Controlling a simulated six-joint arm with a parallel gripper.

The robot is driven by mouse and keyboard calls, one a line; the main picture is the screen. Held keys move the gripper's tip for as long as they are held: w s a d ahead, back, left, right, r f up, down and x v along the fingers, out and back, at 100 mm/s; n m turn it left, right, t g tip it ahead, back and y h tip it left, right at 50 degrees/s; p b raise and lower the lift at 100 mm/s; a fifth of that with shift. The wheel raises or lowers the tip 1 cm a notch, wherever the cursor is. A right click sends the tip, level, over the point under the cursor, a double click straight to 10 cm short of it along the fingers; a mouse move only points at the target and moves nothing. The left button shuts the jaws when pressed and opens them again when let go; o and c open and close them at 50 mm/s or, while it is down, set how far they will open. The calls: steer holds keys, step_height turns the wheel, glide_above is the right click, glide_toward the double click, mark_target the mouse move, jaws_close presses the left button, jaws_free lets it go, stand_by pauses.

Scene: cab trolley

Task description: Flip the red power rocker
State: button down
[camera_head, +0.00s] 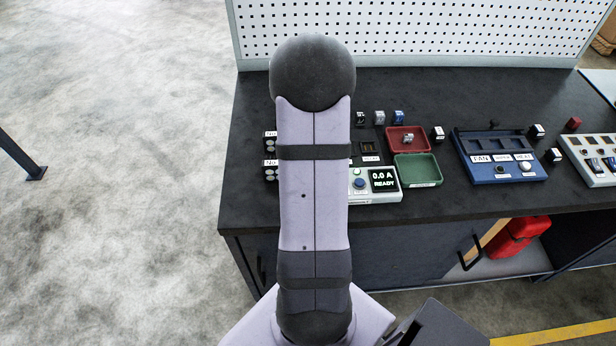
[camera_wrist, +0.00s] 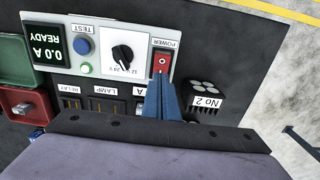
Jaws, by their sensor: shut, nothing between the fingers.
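The red power rocker (camera_wrist: 161,62) sits at the right end of the white tester panel (camera_wrist: 122,66) in the wrist view, beside the label POWER. My gripper (camera_wrist: 161,77) is shut and empty. Its blue fingers reach up to the near edge of the rocker in the picture. I cannot tell whether they touch it. In the head view my arm hides the gripper and the rocker; part of the tester (camera_head: 385,196) shows to its right.
The panel also carries a black knob (camera_wrist: 122,54), a blue TEST button (camera_wrist: 82,46), a green button (camera_wrist: 86,68) and a display (camera_wrist: 47,50) reading "0.0 A READY". A black block marked No 2 (camera_wrist: 205,98) stands close right of my fingers. Red (camera_head: 397,150) and green (camera_head: 436,170) trays lie beside the tester.

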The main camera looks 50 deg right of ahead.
step_height(320, 180, up, 6)
steer(key=p, duration=0.4)
steer(key=shift+f+p, duration=0.15)
steer(key=shift+p, duration=0.15)
steer(key=shift+w+d, duration=0.1)
steer(key=shift+g+y, duration=0.5)
steer(key=s+a+f, duration=0.1)
steer(key=a, duration=0.1)
steer(key=s+a+f, duration=0.1)
steer(key=s, duration=0.1)
steer(key=s+a+f, duration=0.1)
steer(key=s+a, duration=0.1)
steer(key=shift+s+a+f, duration=0.1)
steer(key=shift+a+f, duration=0.25)
steer(key=a+r+n, duration=0.2)
steer(key=a+n, duration=0.2)
steer(key=a, duration=0.8)
steer(key=a+r+n+t+h, duration=0.1)
steer(key=a+r+n, duration=0.2)
steer(key=a, duration=0.9)
steer(key=shift+s+a+r+n, duration=0.15)
steer(key=shift+s+r+n, duration=0.15)
steer(key=shift+n, duration=0.7)
